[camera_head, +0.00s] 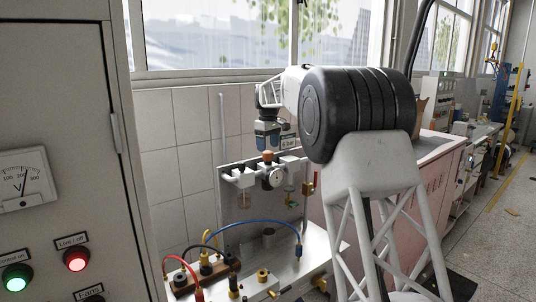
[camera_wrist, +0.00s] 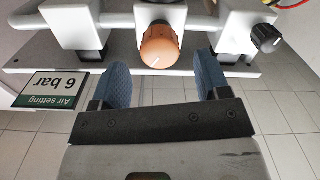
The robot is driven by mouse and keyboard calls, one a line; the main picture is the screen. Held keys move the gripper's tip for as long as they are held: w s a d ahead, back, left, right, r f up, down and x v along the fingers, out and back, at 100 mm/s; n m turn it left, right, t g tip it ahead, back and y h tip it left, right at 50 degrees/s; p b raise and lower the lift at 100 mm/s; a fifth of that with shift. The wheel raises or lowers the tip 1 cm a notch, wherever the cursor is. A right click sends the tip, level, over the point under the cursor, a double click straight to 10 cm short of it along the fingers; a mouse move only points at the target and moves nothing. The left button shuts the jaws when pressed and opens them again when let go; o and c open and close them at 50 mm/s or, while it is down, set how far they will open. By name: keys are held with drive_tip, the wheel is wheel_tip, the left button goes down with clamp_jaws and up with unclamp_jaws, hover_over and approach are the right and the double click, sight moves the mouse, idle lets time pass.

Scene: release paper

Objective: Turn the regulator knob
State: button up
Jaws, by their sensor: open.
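The regulator knob (camera_head: 268,156) is orange and sits on top of the white air unit on the grey panel. In the wrist view the knob (camera_wrist: 159,45) shows a pale line on its face. My gripper (camera_head: 268,147) is just above the knob in the head view. In the wrist view my gripper (camera_wrist: 162,72) is open, with one blue finger pad on each side of the knob's near side. A gap shows between the pads, and nothing is held between them. I cannot tell how far the fingertips reach down around the knob.
A round gauge (camera_head: 272,177) sits below the knob. A sign reading "Air setting 6 bar" (camera_wrist: 52,88) stands close beside my gripper. A dark smaller knob (camera_wrist: 266,38) is at the right. A grey cabinet (camera_head: 60,90) stands at left.

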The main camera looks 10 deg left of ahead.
sight(268, 152)
drive_tip(key=shift+f, duration=1.9)
drive_tip(key=shift+c, duration=0.4)
drive_tip(key=c, duration=0.8)
drive_tip(key=shift+c, duration=0.2)
drive_tip(key=shift+m, duration=0.4)
drive_tip(key=m, duration=1)
